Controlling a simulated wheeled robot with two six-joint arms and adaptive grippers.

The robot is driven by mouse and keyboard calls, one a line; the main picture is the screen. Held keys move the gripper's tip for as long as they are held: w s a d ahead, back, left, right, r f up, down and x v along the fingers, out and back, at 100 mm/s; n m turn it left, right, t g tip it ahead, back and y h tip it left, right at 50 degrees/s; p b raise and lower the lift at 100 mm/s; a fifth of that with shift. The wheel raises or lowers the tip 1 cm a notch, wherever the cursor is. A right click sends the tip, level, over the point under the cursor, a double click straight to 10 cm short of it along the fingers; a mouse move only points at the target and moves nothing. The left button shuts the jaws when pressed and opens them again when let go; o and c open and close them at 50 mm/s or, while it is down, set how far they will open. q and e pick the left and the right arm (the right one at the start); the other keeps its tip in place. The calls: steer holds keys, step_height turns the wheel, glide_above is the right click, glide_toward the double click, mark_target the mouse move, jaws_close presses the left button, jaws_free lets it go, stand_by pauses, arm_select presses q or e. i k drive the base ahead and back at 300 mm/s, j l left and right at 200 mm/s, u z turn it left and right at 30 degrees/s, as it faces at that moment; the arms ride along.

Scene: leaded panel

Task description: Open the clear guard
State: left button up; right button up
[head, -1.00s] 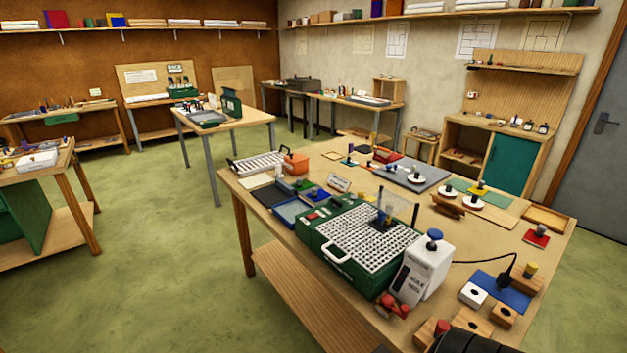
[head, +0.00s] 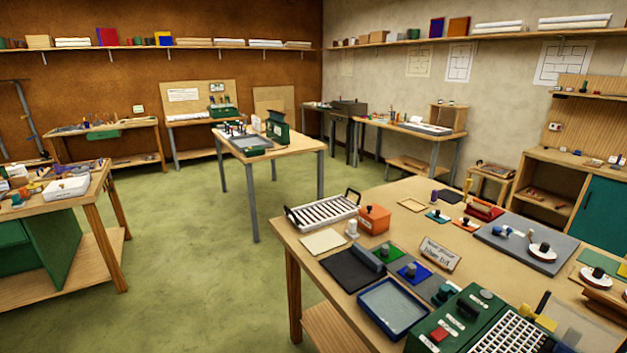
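The green grinder-like machine (head: 432,334) with a white grid top (head: 508,335) is at the lower right of the head view, cut off by the bottom edge. A red button and a dark knob sit on its near-left panel. A faint clear pane, which looks like the guard (head: 571,341), shows only partly at the bottom edge, beside a yellow block and a dark upright part. Whether it is open or shut cannot be told. Neither of my grippers is in view.
The wooden table (head: 320,262) also holds a blue tray (head: 396,307), a black mat (head: 350,269), a white rack (head: 322,212), an orange box (head: 374,218) and a grey board (head: 527,248). Green floor (head: 190,240) is free to the left, between this table and others.

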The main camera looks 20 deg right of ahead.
mark_target(547, 323)
steer(key=i+z, duration=0.2)
steer(key=z, duration=0.25)
steer(key=i+z, duration=0.2)
steer(key=z, duration=0.25)
steer(key=i+j+z, duration=0.1)
steer(key=z, duration=0.4)
steer(key=i+j+z, duration=0.2)
steer(key=z, duration=0.25)
steer(key=i+j+z, duration=0.15)
steer(key=z, duration=0.3)
steer(key=i+j+z, duration=0.15)
steer(key=z, duration=0.2)
steer(key=i+j+z, duration=0.15)
steer(key=z, duration=0.2)
steer(key=k+j, duration=0.15)
steer(key=j, duration=0.25)
steer(key=k+j, duration=0.15)
steer(key=j, duration=0.25)
steer(key=k+j+z, duration=0.1)
steer(key=j, duration=0.3)
steer(key=k+j, duration=0.25)
steer(key=j, duration=0.15)
